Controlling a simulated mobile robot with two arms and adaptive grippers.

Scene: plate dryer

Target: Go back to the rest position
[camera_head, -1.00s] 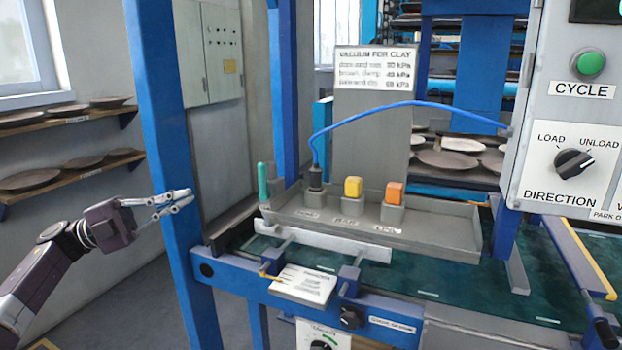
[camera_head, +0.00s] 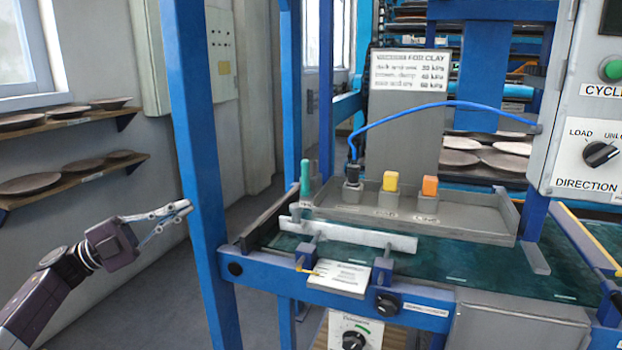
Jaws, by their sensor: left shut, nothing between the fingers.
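My left gripper (camera_head: 186,208) is at the lower left, shut and empty. Its fingertips end just left of the blue upright post (camera_head: 196,130) of the dryer frame; I cannot tell whether they touch it. The arm comes in from the lower left corner. My right gripper is not in view.
A grey tray (camera_head: 465,221) holds a black, a yellow (camera_head: 390,181) and an orange (camera_head: 430,186) piece, with a blue cable above. A control panel (camera_head: 590,120) stands at right. Wall shelves (camera_head: 75,178) with brown plates are at left. Floor shows below the arm.

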